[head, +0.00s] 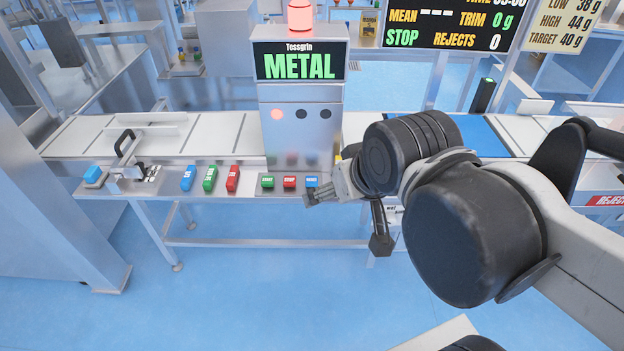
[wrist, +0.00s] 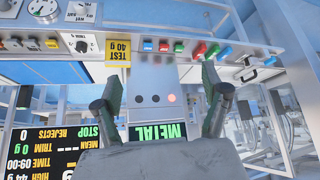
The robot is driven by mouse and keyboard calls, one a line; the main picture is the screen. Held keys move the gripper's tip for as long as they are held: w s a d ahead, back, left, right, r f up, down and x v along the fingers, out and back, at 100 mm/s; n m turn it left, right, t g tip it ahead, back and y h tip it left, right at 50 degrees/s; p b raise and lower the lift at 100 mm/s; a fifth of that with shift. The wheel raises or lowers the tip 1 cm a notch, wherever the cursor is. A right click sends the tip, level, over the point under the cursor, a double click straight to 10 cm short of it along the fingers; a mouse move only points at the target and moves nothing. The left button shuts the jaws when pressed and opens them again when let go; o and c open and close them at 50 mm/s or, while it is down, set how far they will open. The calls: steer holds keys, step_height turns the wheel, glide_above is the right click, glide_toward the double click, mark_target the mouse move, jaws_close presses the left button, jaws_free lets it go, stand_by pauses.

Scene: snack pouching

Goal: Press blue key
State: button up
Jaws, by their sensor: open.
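A small blue key (head: 312,181) sits at the right end of a row of three on the panel below the METAL unit. It also shows in the upside-down wrist view (wrist: 148,45). A red key (head: 289,182) and a green key (head: 267,182) sit beside it to the left. My gripper (head: 314,198) is just in front of the blue key in the head view. In the wrist view my gripper (wrist: 162,72) has its two fingers spread with nothing between them, and the key row shows beyond the fingertips. I see no contact with the key.
Larger blue (head: 187,178), green (head: 210,178) and red (head: 232,178) labelled pieces lie left of the keys. The METAL unit (head: 302,95) rises behind the panel, over the conveyor (head: 210,132).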

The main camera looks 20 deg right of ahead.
jaws_close()
stand_by(0.3)
stand_by(1.2)
